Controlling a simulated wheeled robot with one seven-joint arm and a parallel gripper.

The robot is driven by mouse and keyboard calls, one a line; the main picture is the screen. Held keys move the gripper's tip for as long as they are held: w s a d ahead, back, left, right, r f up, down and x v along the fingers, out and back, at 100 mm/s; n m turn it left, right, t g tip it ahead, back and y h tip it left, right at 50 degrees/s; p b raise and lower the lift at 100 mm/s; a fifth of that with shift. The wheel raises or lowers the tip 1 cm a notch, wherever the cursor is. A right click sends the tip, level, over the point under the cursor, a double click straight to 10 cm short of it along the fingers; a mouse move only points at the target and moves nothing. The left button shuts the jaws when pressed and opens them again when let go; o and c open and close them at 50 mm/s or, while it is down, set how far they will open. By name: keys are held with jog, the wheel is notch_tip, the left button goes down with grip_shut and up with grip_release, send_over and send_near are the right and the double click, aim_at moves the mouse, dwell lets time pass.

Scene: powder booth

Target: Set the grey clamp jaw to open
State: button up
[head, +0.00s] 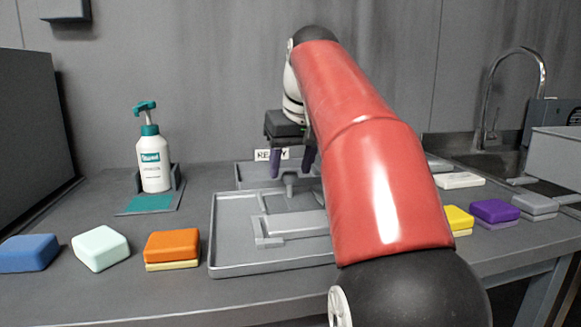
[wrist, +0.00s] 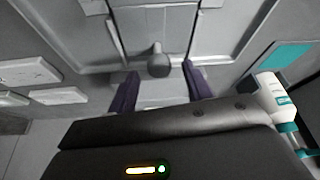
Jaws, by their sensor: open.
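A grey clamp (head: 290,222) lies in the grey tray (head: 232,268) at the middle of the bench, partly behind my arm. A grey knob (head: 289,181) stands up at its far side; in the wrist view the knob (wrist: 159,64) sits on a flat strip. My gripper (head: 292,172) has two purple fingers, open and empty, over the back of the tray. In the wrist view the fingertips (wrist: 160,76) lie either side of the knob, apart from it. I cannot tell how far the clamp jaw is open.
A sign (head: 271,154), partly covered by my gripper, stands behind the tray. Blue (head: 28,253), mint (head: 100,248) and orange (head: 172,245) blocks line the front left. Yellow (head: 458,219) and purple (head: 494,211) blocks sit right, near a sink (head: 490,158).

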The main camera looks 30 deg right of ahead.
jog(key=shift+w+f, duration=0.15)
jog(key=shift+f, duration=0.35)
grip_shut()
